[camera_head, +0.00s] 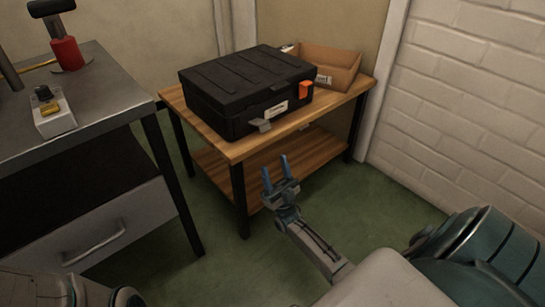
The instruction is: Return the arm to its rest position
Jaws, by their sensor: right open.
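My right gripper (276,174) has two blue fingers that stand apart, with nothing between them. It is in front of the wooden table (237,150), over the green floor in the picture, and appears apart from the table. My right arm comes in from the lower right. Part of my left arm shows at the bottom left corner, but its gripper is out of the frame.
A closed black case (245,85) with an orange latch sits on the wooden table, beside an open cardboard box (335,65). A grey workbench (100,95) with a drawer stands at left, holding a red-based tool (67,54) and a small box (54,121). A white brick wall is at right.

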